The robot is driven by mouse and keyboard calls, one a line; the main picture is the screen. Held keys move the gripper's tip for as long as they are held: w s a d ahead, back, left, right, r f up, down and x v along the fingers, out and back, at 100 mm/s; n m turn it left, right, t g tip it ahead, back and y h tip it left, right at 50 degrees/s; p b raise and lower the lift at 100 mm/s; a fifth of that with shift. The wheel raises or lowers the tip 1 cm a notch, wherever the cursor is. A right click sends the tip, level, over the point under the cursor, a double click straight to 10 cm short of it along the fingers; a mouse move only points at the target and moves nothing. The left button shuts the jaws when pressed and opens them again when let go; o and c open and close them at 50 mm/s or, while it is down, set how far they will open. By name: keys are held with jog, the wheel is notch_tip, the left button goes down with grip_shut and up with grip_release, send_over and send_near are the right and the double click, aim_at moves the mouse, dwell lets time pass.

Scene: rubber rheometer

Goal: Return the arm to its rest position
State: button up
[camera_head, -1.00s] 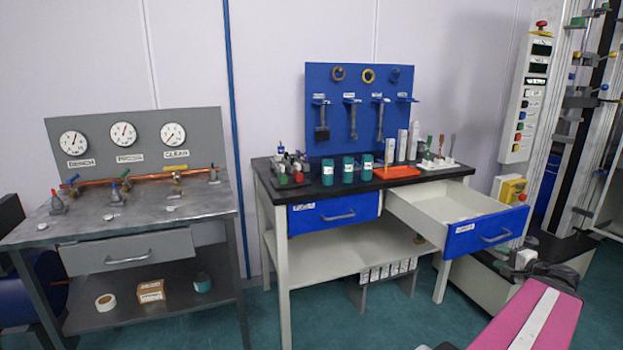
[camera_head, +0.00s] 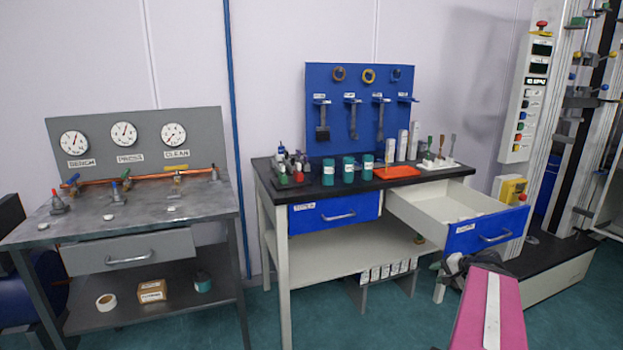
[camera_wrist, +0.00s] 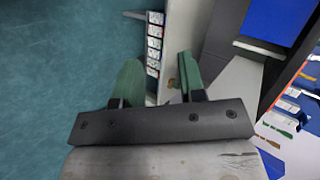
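My arm, with a pink link, reaches up from the lower right of the head view. My gripper shows in the wrist view (camera_wrist: 158,68) with its two green fingers apart and nothing between them. In the head view the dark wrist end of my arm is in front of the workbench's right side, below the open drawer; the fingertips are not clear there. The open blue-fronted drawer (camera_head: 487,232) is pulled out at the right of the workbench (camera_head: 283,262), just above my wrist.
Left of it stands a grey metal bench (camera_head: 140,222) with gauges. The workbench top holds teal canisters (camera_head: 348,169) and an orange tray (camera_head: 397,172). A tall press machine (camera_head: 565,170) stands at the right. Small labelled boxes (camera_head: 388,270) sit under the workbench. Green floor is clear in front.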

jog(key=s+a+f+n+g+h, duration=0.1)
jog(key=a+f+n+g+h, duration=0.2)
jog(key=a, duration=0.8)
jog(key=s+a+f+n+g+h, duration=0.1)
jog(key=a+f+n+g+h, duration=0.2)
jog(key=a, duration=0.9)
notch_tip(320, 180, down, 5)
jog(key=n+g, duration=0.1)
jog(key=n, duration=0.2)
jog(key=shift+s+r+g+h, duration=0.15)
jog(key=shift+s+g+h, duration=0.2)
jog(key=shift+g+h, duration=0.05)
